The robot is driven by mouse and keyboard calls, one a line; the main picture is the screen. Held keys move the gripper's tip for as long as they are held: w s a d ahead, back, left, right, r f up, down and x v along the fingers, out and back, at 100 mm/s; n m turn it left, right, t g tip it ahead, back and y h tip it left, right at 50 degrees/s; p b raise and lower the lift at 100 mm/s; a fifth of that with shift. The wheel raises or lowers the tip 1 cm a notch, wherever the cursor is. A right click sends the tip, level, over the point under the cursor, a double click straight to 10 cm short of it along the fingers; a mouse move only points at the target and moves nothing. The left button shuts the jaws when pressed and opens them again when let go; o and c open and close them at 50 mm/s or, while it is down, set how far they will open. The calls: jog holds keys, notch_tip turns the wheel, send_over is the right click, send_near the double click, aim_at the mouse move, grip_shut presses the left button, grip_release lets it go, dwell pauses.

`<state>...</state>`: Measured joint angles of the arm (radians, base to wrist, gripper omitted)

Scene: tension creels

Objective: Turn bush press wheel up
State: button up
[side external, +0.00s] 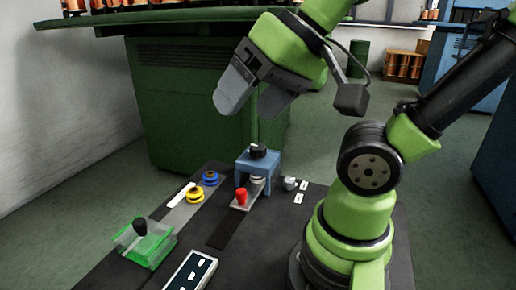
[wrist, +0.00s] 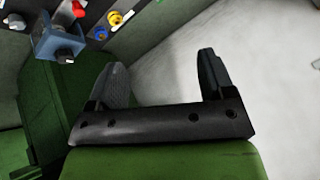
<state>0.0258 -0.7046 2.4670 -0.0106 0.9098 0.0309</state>
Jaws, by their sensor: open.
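The bush press is a small blue frame (side external: 245,163) on the dark work board, with a black wheel (side external: 258,151) on its top. Under the frame are a pale cylindrical part and a red knob (side external: 241,197). In the wrist view the blue press frame (wrist: 50,42) and its black wheel (wrist: 67,54) show at the upper left, outside the fingers. My gripper (side external: 252,100) is open and empty, tilted, up in the air above the press and apart from it. Its two grey fingers (wrist: 162,65) also show in the wrist view, with only pale floor between them.
Yellow and blue spools (side external: 210,178), a green clear box (side external: 145,242) with a black knob, a grey cylinder (side external: 289,183) and a slotted panel (side external: 190,272) are around the press on the board (side external: 285,225). A large green machine (side external: 190,100) stands behind.

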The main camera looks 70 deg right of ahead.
jog(key=w+d+m+g+h, duration=0.2)
jog(key=w+d+m, duration=0.4)
jog(key=m+g, duration=0.5)
jog(key=m, duration=0.7)
send_over(258, 146)
notch_tip(258, 146, down, 11)
jog(key=shift+s+f, duration=0.1)
jog(key=shift+f, duration=0.45)
notch_tip(258, 146, down, 9)
jog(key=shift+f, duration=0.15)
jog(key=c, duration=0.9)
